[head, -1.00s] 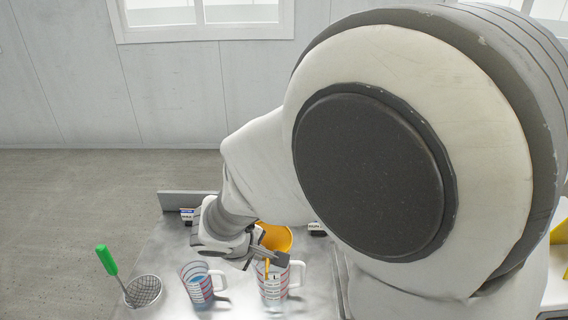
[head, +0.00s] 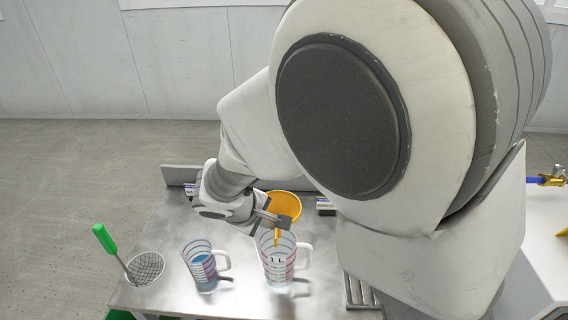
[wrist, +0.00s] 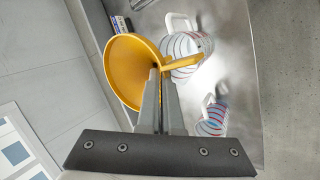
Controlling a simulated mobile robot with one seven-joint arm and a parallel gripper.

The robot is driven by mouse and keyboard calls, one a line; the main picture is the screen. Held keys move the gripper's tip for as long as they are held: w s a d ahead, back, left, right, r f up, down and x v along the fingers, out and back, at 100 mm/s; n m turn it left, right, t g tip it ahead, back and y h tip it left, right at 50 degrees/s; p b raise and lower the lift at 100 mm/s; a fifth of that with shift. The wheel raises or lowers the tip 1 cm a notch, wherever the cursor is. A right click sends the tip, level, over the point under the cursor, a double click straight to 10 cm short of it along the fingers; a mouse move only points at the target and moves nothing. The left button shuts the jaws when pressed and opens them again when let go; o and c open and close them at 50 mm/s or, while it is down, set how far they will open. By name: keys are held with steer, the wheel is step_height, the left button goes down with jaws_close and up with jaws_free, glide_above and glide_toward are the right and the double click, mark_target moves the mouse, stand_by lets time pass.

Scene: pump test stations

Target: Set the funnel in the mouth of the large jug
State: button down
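The yellow funnel (head: 285,206) is in my gripper (head: 287,221), held above the table. In the wrist view the fingers (wrist: 161,76) come together at the funnel (wrist: 128,68), beside its bowl. A narrow yellow part, which looks like its stem, reaches over the large jug. The large jug (head: 276,266) is clear with red markings and a white handle, and stands upright. In the head view the yellow part overlaps the jug's mouth; I cannot tell whether it is inside. The large jug also shows in the wrist view (wrist: 183,45), partly covered by the funnel.
A smaller jug (head: 203,268) with blue liquid stands left of the large jug. Farther left is a mesh basket (head: 145,267) with a green-handled tool (head: 104,238). A raised ledge runs along the table's back. The table (head: 165,230) is bare between the basket and the ledge.

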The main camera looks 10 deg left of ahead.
step_height(320, 180, down, 10)
steer(key=b, duration=0.7)
steer(key=shift+f, duration=0.2)
stand_by(0.5)
steer(key=c, duration=0.5)
jaws_free()
steer(key=shift+r, duration=0.15)
step_height(320, 180, up, 8)
steer(key=p, duration=0.5)
stand_by(0.4)
